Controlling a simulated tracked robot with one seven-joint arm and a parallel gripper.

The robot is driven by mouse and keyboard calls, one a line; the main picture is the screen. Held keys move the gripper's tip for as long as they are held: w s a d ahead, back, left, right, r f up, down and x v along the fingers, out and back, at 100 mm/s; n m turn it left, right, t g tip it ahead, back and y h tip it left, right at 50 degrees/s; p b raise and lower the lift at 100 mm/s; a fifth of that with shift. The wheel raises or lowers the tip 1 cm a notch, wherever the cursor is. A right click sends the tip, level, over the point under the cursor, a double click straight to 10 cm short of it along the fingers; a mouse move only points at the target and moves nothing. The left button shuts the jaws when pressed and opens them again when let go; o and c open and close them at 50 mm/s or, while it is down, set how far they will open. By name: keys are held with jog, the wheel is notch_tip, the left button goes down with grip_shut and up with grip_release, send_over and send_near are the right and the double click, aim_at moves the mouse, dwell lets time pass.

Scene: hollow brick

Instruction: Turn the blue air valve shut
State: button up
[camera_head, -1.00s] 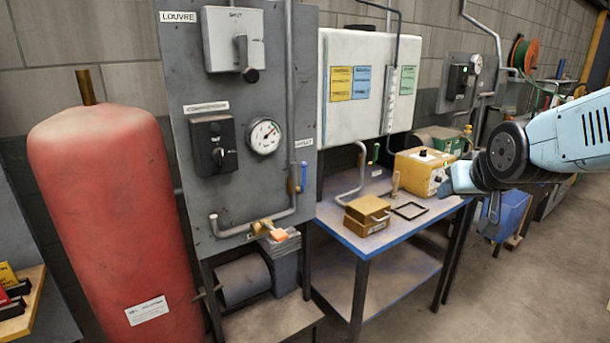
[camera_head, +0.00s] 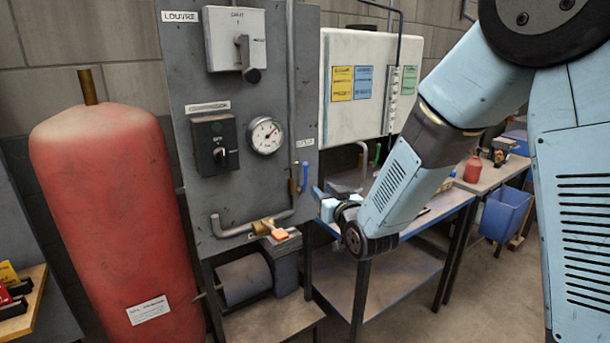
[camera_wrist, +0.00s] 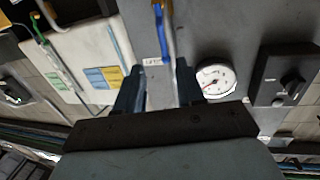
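The blue air valve (camera_head: 304,177) is a slim blue lever on a brass body, on the pipe at the right edge of the grey panel (camera_head: 240,130). Its lever stands upright below a small white label. My gripper (camera_head: 320,195) is just to the right of the lever in the head view, apart from it as far as I can tell. In the wrist view, which is upside down, the blue lever (camera_wrist: 160,34) lies beyond the two dark fingers (camera_wrist: 158,85). The fingers are spread with nothing between them.
The panel also carries a louvre switch (camera_head: 234,40), a dark compressor switch (camera_head: 214,142), a gauge (camera_head: 265,135) and an orange-handled valve (camera_head: 279,234). A red tank (camera_head: 108,210) stands left. A white cabinet (camera_head: 345,115) and a blue-edged table (camera_head: 400,268) are on the right.

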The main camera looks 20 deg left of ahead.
aim_at(306, 177)
jog(key=x, duration=1.4)
jog(key=shift+s+a, duration=0.15)
jog(key=shift+a, duration=0.05)
grip_shut()
